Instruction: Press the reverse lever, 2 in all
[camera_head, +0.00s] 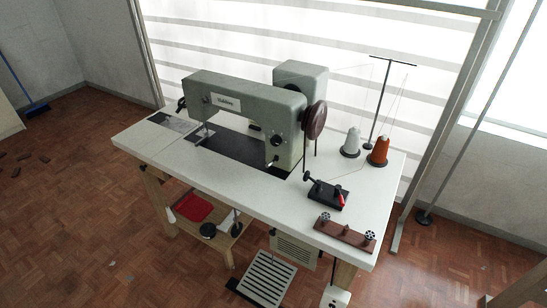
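A grey-green sewing machine (245,101) stands on a white table (225,175). Its pillar carries a dark round knob (276,140) on the front face, with a small dark part low down near its foot. Which of these small parts is the reverse lever is too small to tell. A dark red handwheel (315,120) sits at the machine's right end. Neither of my grippers shows in the head view.
A white thread cone (350,146) and an orange one (378,152) stand by a thread stand at the right. A black device (326,194) and a brown bobbin rack (345,233) lie near the front right edge. A slatted pedal (267,277) is below. The table's front strip is clear.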

